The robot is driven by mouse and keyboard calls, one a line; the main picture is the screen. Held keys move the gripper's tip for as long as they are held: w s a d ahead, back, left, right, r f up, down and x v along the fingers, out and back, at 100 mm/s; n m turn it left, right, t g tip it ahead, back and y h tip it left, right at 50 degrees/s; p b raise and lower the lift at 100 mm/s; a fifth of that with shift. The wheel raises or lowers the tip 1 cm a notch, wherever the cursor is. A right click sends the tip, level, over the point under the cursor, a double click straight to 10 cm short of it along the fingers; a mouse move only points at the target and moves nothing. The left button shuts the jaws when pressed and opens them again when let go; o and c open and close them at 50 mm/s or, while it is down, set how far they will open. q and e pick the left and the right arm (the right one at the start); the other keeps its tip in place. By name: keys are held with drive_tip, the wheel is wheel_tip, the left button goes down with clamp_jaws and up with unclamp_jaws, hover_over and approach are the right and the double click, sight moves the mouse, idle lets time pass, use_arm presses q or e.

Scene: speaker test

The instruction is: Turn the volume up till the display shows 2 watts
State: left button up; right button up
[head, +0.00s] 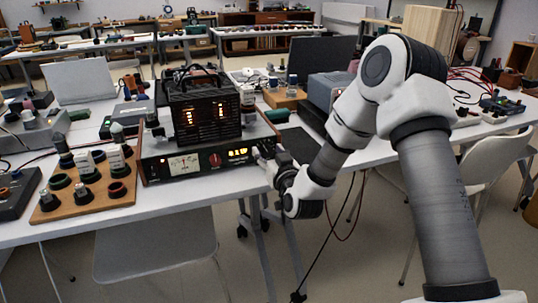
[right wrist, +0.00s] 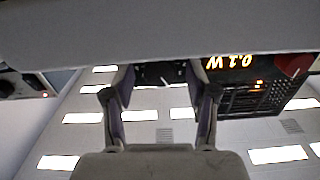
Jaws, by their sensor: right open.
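The black amplifier (head: 160,170) lies at the table's front edge, with a lit meter, a red knob (head: 215,160) and a small yellow display (head: 237,152). In the right wrist view the display (right wrist: 229,62) is upside down and reads 0.1 W. My right gripper (head: 262,158) is at the right end of the amplifier's front panel. In the right wrist view my right gripper (right wrist: 162,85) has its fingers apart, with a dark part of the panel beyond them. The volume knob is not clearly visible; the gripper covers that end. My left gripper is not in view.
A grey box (head: 328,90) stands behind my right arm. The front of the white table (head: 190,193) is bare.

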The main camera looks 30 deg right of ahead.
drive_tip(key=shift+c, duration=0.3)
clamp_jaws()
drive_tip(key=shift+m, duration=0.5)
drive_tip(key=m+b, duration=0.1)
drive_tip(key=m, duration=0.2)
drive_tip(key=shift+f+m, duration=0.1)
drive_tip(key=shift+m, duration=0.2)
drive_tip(key=m+b, duration=0.2)
drive_tip(key=m, duration=0.2)
drive_tip(key=shift+d+m, duration=0.1)
drive_tip(key=shift+m, duration=0.2)
drive_tip(key=m+b, duration=0.1)
drive_tip(key=m, duration=0.3)
drive_tip(key=shift+f+b, duration=0.1)
drive_tip(key=shift+b, duration=0.3)
drive_tip(key=shift+m+b, duration=0.8)
drive_tip(key=shift+m, duration=1.3)
